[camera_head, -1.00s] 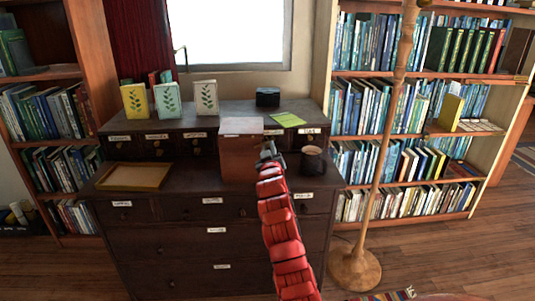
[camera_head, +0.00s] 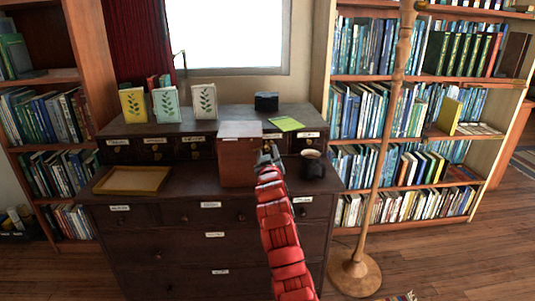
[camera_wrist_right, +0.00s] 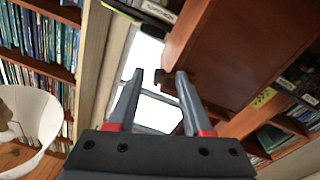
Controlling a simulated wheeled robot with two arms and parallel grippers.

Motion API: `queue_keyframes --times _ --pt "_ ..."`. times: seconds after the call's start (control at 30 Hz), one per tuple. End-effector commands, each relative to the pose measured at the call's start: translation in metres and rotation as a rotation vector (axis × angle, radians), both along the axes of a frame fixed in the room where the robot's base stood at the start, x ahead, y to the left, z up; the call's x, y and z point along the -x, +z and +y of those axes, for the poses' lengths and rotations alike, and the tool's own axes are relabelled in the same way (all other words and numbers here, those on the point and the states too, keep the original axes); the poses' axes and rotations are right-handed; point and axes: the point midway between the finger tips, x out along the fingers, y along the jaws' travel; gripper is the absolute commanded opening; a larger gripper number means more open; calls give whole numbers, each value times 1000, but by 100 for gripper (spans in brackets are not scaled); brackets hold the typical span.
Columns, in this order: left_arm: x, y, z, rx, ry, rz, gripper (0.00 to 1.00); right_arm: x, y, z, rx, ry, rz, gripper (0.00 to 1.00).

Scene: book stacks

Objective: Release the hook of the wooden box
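The wooden box (camera_head: 238,160) stands upright on the dark dresser's lower top, a reddish-brown box with a paler lid. My right gripper (camera_head: 268,154), on the red arm, is at the box's right side. In the right wrist view, my right gripper (camera_wrist_right: 157,84) has its two grey fingers spread apart with nothing held between them. The wooden box (camera_wrist_right: 235,50) fills the upper right there. A small dark hook-like piece (camera_wrist_right: 160,76) sticks out from the box's edge, between and beyond the fingertips. I cannot tell whether they touch it. My left gripper is not in view.
A dark mug (camera_head: 312,164) stands just right of my right gripper. A yellow tray (camera_head: 103,186) lies on the left of the dresser (camera_head: 170,213). Several small books and a green sheet (camera_head: 287,124) are on the upper shelf. A wooden lamp pole (camera_head: 384,150) stands at right.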

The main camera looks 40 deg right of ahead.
Motion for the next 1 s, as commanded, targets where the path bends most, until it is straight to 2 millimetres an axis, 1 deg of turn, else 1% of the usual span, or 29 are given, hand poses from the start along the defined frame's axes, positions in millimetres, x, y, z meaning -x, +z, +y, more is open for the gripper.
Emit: queue_keyframes --times 0.23,0.37,0.57,1.0 --pt "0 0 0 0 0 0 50 1 0 1 1 0 0 50" --pt "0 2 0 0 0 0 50 9 -1 6 0 0 1 50" --pt "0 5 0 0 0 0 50 36 -1 24 2 1 -2 50" --pt "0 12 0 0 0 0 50 110 -5 73 2 2 -2 50"
